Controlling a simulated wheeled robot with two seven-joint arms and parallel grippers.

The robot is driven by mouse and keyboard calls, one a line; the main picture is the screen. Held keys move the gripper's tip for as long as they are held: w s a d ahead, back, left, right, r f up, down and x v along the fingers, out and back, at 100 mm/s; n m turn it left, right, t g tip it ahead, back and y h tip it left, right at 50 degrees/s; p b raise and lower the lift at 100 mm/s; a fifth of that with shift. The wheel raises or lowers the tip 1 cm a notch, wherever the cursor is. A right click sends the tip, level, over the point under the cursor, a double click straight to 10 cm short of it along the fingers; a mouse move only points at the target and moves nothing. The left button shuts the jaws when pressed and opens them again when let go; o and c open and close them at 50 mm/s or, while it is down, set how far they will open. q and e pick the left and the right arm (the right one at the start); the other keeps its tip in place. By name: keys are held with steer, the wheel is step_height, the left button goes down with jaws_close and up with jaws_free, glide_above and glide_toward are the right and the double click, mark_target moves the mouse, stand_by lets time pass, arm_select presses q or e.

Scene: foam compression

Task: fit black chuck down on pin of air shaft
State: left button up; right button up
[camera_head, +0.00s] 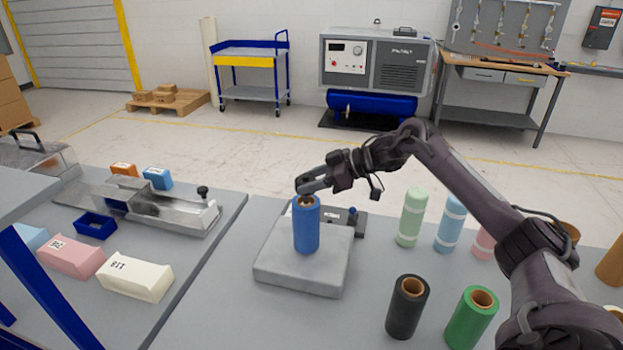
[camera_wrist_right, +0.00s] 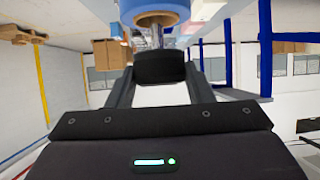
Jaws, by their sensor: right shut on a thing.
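My right gripper (camera_head: 308,187) reaches in from the right, over the top of an upright blue roll (camera_head: 306,228) with a brown core. The roll stands on a grey block (camera_head: 296,275). In the right wrist view the black chuck (camera_wrist_right: 160,69) sits between the gripper's fingers, which are shut on it. Beyond it a silvery pin (camera_wrist_right: 158,38) of the air shaft shows in front of the end of the blue roll (camera_wrist_right: 154,8). I cannot tell whether chuck and pin touch. My left gripper is in neither view.
Black (camera_head: 407,306) and green (camera_head: 470,318) rolls stand at the front right. Paler wrapped rolls, including a light green one (camera_head: 411,217), stand behind them. A metal fixture (camera_head: 150,200), a blue tray (camera_head: 96,225) and labelled blocks lie on the left.

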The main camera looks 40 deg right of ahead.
steer(key=shift+f+b, duration=0.3)
steer(key=shift+f, duration=0.35)
steer(key=shift+f, duration=0.3)
steer(key=shift+f+b, duration=0.3)
steer(key=shift+f, duration=0.25)
steer(key=shift+f, duration=0.1)
steer(key=o, duration=1.1)
